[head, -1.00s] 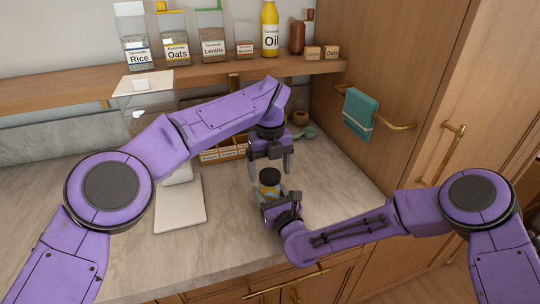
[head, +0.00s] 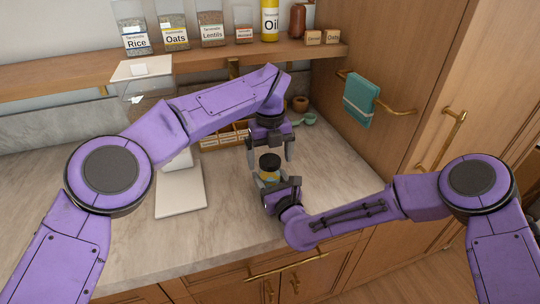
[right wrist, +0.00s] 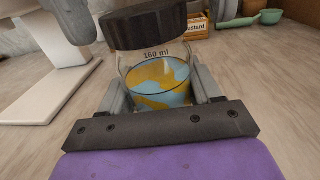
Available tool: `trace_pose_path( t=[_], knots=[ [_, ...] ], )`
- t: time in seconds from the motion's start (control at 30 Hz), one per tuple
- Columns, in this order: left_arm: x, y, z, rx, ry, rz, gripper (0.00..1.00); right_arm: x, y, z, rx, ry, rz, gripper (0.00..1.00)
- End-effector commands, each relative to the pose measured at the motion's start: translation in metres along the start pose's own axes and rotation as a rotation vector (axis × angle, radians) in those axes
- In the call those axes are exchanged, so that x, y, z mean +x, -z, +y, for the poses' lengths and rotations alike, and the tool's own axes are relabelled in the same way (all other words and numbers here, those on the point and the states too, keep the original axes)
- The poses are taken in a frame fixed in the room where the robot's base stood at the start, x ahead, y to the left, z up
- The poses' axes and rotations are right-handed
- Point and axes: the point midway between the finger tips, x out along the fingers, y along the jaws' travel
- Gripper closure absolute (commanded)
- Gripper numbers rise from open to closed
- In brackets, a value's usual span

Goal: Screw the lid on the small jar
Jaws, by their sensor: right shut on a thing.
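The small glass jar (right wrist: 155,78), marked "160 ml" with yellow and blue contents, stands between the fingers of my right gripper (head: 276,186), which is shut on it. The right wrist view shows those fingers on both sides of the jar. The dark ridged lid (right wrist: 145,25) sits at the jar's mouth; it also shows in the head view (head: 270,160). I cannot tell whether its thread is engaged. My left gripper (head: 270,158) points down from above, its fingers apart on either side of the lid. In the right wrist view, one left finger is close beside the lid.
A white stand (head: 180,198) is on the counter to the left. The shelf (head: 200,68) above holds labelled jars. Counter right of the grippers is clear up to the wooden cabinet.

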Motion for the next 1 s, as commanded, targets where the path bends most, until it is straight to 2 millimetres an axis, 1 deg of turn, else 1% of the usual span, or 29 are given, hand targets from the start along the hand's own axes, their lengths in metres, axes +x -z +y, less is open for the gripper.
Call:
trace_pose_path(
  t=[0.17,0.27,0.5,0.63,0.73,0.97,1.0],
  knots=[
    [-0.001,0.000,0.000,0.000,0.000,0.000,0.04,0.000,-0.001,0.000,0.000,0.000,-0.002,1.00],
    [-0.007,-0.001,0.000,-0.001,0.001,-0.002,0.04,0.000,-0.001,0.000,0.000,0.000,-0.002,1.00],
    [-0.050,-0.001,-0.001,-0.001,0.002,-0.003,0.04,0.000,-0.001,0.000,0.000,0.000,-0.002,1.00],
    [-0.068,-0.001,-0.001,-0.002,-0.001,-0.002,0.04,0.000,-0.001,0.000,0.000,0.000,-0.002,1.00],
    [-0.074,-0.001,0.000,-0.001,0.000,0.000,0.04,0.000,-0.001,0.000,0.000,0.000,-0.002,1.00],
    [-0.075,-0.001,0.000,0.000,0.000,0.001,0.04,0.000,-0.001,0.000,0.000,0.000,-0.002,1.00],
    [-0.075,-0.001,0.000,0.000,0.000,0.001,0.04,0.000,-0.001,0.000,0.000,0.000,-0.002,0.34]
  ],
)
